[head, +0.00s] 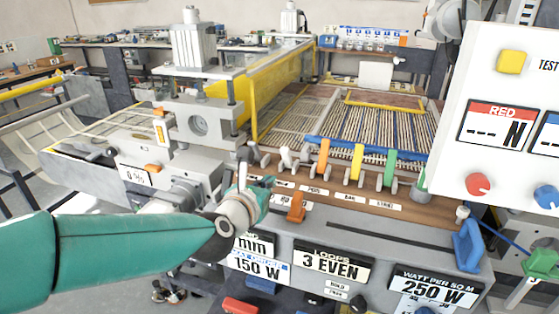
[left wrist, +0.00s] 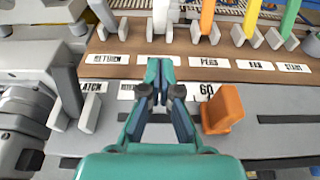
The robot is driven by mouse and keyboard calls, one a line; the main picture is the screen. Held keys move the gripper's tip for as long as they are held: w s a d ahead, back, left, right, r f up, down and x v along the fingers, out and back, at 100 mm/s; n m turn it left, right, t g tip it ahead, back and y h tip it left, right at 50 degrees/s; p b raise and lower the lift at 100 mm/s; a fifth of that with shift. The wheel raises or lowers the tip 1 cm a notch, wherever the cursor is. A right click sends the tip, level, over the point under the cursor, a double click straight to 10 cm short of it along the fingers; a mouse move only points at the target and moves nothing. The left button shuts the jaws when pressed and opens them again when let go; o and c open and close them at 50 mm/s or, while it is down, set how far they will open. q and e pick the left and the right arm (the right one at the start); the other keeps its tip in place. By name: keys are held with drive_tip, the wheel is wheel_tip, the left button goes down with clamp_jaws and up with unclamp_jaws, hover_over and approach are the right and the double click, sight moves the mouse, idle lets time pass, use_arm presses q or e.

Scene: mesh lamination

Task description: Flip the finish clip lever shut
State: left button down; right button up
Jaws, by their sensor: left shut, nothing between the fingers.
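A row of clip levers stands along the front edge of the mesh bed: a white one (head: 286,157), an orange one (head: 323,157), a yellow one (head: 357,161) and a green one (head: 389,168). The white lever (left wrist: 161,14) stands upright between grey brackets in the left wrist view. The label below it is partly hidden by my fingertips, so I cannot read which clip is the finish one. My left gripper (head: 264,187) is shut and empty, its tips (left wrist: 160,66) at the label strip, just in front of the white lever and apart from it. My right gripper is out of view.
An orange lever (left wrist: 222,109) marked GO stands close right of my left gripper. A grey machine block (head: 200,125) is on the left. A blue handle (head: 468,246) stands at the right end of the front panel, and a white control panel (head: 510,110) is beyond it.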

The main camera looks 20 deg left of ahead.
sight(284, 157)
use_arm(q)
drive_tip(key=p+x, duration=0.1)
drive_tip(key=x, duration=0.4)
drive_tip(key=shift+w+r, duration=0.15)
drive_tip(key=shift+w, duration=0.1)
drive_tip(key=w+p, duration=0.1)
drive_tip(key=w+r+p, duration=0.1)
drive_tip(key=shift+w+r+p, duration=0.2)
drive_tip(key=shift+r+p, duration=0.1)
drive_tip(key=shift+r, duration=0.05)
drive_tip(key=shift+w, duration=0.3)
drive_tip(key=shift+a+r, duration=0.1)
drive_tip(key=shift+r, duration=0.05)
